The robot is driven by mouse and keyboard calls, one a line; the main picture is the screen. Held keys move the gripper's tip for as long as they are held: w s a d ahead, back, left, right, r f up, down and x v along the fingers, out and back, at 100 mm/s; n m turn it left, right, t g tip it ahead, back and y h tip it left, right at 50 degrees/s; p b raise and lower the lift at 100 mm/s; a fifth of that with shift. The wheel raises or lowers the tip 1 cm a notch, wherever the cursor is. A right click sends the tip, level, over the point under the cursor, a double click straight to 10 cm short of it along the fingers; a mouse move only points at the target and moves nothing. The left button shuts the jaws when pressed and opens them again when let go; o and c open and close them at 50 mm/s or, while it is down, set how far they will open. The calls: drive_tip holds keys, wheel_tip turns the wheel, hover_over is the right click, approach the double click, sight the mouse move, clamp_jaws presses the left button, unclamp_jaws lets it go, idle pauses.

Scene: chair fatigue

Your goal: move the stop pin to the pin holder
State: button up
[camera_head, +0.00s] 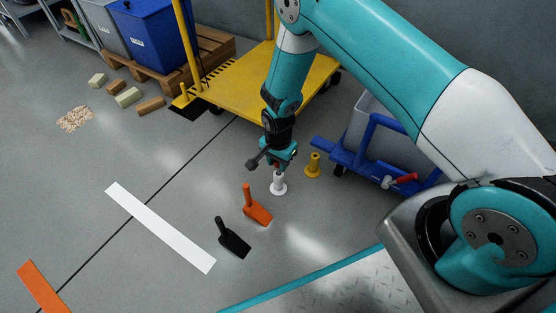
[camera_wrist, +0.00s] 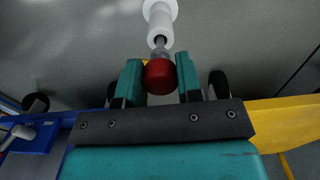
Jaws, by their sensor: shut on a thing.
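My gripper (camera_head: 279,160) is low over the floor near the middle of the head view. In the wrist view my gripper (camera_wrist: 161,80) is shut on the red ball knob of the stop pin (camera_wrist: 160,76). A short grey shaft runs from the knob toward the mouth of a white flanged tube, which looks like the pin holder (camera_wrist: 160,20). In the head view this white holder (camera_head: 279,184) stands upright on the floor just under my gripper. The shaft lines up with the tube's mouth. I cannot tell how far it is inside.
A yellow flanged post (camera_head: 313,166) stands close to the right. A blue cart (camera_head: 350,155) is behind it and a yellow platform cart (camera_head: 245,85) stands further back.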

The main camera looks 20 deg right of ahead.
drive_tip(key=shift+f+b, duration=0.8)
drive_tip(key=shift+f, duration=0.6)
drive_tip(key=o, duration=1)
drive_tip(key=shift+c, duration=0.2)
wheel_tip(320, 180, up, 18)
drive_tip(key=p, duration=0.9)
drive_tip(key=shift+f, duration=0.25)
drive_tip(key=shift+r, duration=0.1)
